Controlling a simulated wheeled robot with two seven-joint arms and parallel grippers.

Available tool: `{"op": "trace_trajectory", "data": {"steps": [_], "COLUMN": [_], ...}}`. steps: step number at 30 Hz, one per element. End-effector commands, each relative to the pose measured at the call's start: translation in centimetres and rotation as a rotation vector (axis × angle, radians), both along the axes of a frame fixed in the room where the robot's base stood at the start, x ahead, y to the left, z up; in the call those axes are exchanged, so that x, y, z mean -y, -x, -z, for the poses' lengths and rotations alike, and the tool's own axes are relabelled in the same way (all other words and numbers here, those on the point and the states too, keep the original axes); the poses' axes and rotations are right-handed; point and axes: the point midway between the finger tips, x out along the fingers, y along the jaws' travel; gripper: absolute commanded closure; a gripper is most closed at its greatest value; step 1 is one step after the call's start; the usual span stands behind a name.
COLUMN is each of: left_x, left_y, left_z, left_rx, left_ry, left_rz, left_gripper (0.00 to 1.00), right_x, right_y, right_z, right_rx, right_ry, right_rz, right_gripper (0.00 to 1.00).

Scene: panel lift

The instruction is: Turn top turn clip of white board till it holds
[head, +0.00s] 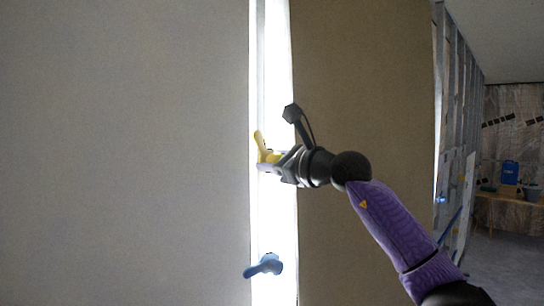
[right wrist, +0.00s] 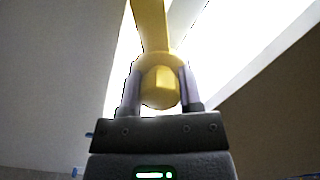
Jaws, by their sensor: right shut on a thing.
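The yellow top turn clip (head: 259,142) sits at the bright strip between two large panels in the head view. Its lever points up, tilted slightly left. My right gripper (head: 270,161) is shut on the clip's hub. In the right wrist view the yellow clip (right wrist: 151,28) rises from between the two fingers of the right gripper (right wrist: 160,90), which flank its hub. The large pale panel on the left, seemingly the white board (head: 125,150), has its right edge beside the clip. A blue turn clip (head: 266,265) sits lower on the strip, its lever pointing left and slightly down. My left gripper is out of view.
A brown panel (head: 365,90) stands right of the bright strip, behind my right arm. Farther right are metal wall studs (head: 460,100) and a wooden table (head: 505,199) with a blue container (head: 510,172). Open floor shows at lower right.

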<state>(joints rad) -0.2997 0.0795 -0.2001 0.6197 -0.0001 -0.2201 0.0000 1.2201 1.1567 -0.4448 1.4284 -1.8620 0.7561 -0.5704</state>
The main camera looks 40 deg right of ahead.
Motion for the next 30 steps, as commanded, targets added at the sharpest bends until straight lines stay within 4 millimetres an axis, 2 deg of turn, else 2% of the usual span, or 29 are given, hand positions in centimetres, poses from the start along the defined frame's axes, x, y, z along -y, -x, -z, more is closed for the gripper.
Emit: {"op": "trace_trajectory", "data": {"steps": [21, 30], "left_x": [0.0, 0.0], "left_y": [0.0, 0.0], "left_z": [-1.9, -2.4], "left_rx": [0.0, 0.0], "left_ry": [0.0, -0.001], "left_rz": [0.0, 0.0], "left_gripper": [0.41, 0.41], "right_x": [0.0, 0.0], "right_y": [0.0, 0.0], "right_z": [-0.2, -0.1], "right_rx": [0.059, 0.076], "right_ry": [0.666, 0.886], "right_rz": [0.0, 0.001], "right_gripper": [1.0, 1.0]}}
